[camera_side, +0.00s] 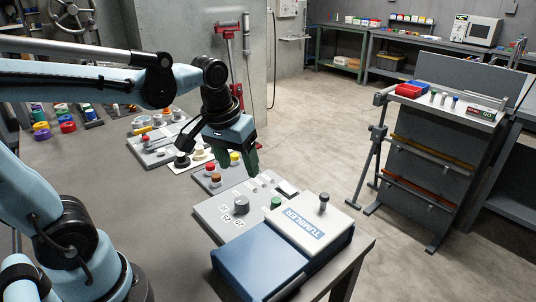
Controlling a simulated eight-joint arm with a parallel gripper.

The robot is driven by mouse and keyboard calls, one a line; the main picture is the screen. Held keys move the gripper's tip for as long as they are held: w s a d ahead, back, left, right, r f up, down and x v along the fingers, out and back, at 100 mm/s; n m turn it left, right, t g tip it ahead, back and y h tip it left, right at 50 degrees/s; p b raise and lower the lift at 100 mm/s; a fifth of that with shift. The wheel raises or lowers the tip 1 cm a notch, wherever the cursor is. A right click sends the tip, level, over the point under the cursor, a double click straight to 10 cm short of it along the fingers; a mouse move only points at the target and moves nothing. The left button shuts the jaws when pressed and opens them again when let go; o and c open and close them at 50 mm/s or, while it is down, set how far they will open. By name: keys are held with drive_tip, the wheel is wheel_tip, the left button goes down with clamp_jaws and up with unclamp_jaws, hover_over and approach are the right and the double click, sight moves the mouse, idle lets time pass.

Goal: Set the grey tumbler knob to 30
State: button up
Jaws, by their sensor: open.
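The tumbler (318,219) is a blue and white box marked TUMBLER, standing at the front right of the bench. Its light grey control panel (206,214) lies just behind it. The grey knob (241,204) stands upright on that panel, with small number labels around its left and front; its setting is too small to read. A green knob (276,203) is to its right, and a dark knob (324,200) stands on the white part. My gripper (252,168) points down with green fingers, open, above and behind the grey knob and apart from it.
More panels and coloured jars (67,126) fill the back left of the bench. The bench top (130,195) is bare left of the tumbler. A separate cart (440,150) stands at right.

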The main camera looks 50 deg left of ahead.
sight(241, 200)
drive_tip(key=shift+w+a+f+n+g, duration=0.35)
drive_tip(key=shift+f+n+g, duration=0.15)
drive_tip(key=shift+f, duration=1.55)
drive_tip(key=shift+w+a+f+n+g, duration=0.3)
drive_tip(key=shift+f+n+g, duration=0.2)
drive_tip(key=shift+f, duration=1.5)
drive_tip(key=shift+w+a+f+n+g, duration=0.25)
drive_tip(key=shift+a+f+n+g, duration=0.2)
drive_tip(key=shift+f, duration=1.6)
drive_tip(key=c, duration=1)
drive_tip(key=shift+c, duration=0.2)
drive_tip(key=shift+m, duration=0.45)
drive_tip(key=m, duration=0.3)
drive_tip(key=shift+m, duration=2.6)
